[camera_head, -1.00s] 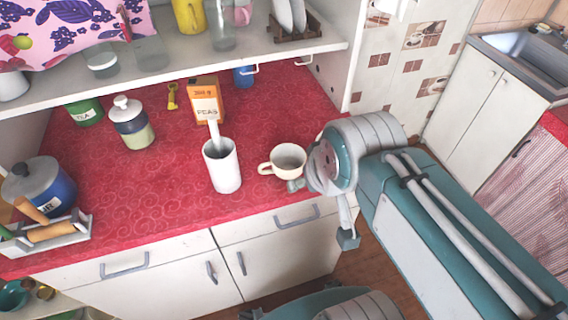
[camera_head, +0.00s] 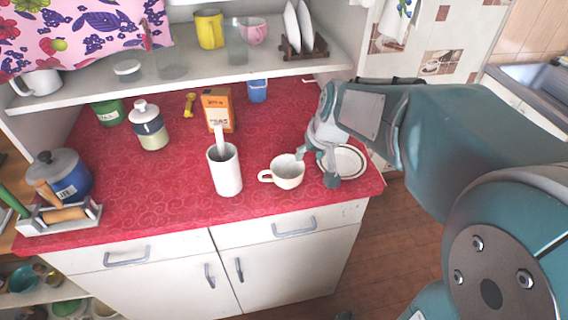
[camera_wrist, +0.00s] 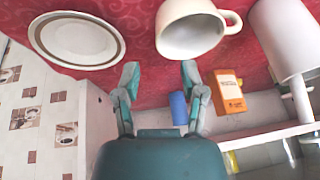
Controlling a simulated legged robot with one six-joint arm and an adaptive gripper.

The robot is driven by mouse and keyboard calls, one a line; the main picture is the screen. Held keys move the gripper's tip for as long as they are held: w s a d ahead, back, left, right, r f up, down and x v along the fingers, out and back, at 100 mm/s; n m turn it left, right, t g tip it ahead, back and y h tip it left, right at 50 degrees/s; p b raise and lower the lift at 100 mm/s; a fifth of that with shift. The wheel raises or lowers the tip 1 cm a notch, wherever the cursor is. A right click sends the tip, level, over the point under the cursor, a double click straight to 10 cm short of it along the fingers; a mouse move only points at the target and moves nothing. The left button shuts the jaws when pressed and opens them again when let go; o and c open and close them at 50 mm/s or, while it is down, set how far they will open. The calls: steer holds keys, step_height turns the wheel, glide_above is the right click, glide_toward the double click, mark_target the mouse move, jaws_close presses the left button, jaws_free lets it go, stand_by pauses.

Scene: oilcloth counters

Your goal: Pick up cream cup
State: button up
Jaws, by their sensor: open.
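The cream cup (camera_head: 287,174) stands upright on the red counter, its handle to the left in the head view. In the wrist view the cream cup (camera_wrist: 188,32) shows at the top, ahead of the fingertips and a little to the right. My gripper (camera_head: 317,165) is just right of the cup, above the counter and over the left part of a plate. In the wrist view my gripper (camera_wrist: 159,71) has its fingers spread with nothing between them. I cannot tell whether a finger touches the cup.
A brown-banded plate (camera_wrist: 75,41) lies right of the cup in the head view. A tall white container (camera_head: 226,176) holding a utensil stands left of it. An orange box (camera_head: 218,105) and blue cup (camera_head: 257,91) are behind, under a white shelf (camera_head: 180,72).

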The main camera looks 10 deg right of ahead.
mark_target(301, 167)
steer(key=x, duration=0.2)
steer(key=shift+w+a+f, duration=0.1)
steer(key=shift+a+f, duration=0.15)
steer(key=shift+a, duration=0.05)
steer(key=x, duration=0.5)
steer(key=shift+d, duration=0.35)
steer(key=shift+a+f, duration=0.2)
steer(key=shift+f, duration=0.1)
steer(key=shift+a, duration=0.1)
steer(key=shift+c, duration=0.6)
steer(key=c, duration=0.6)
jaws_close()
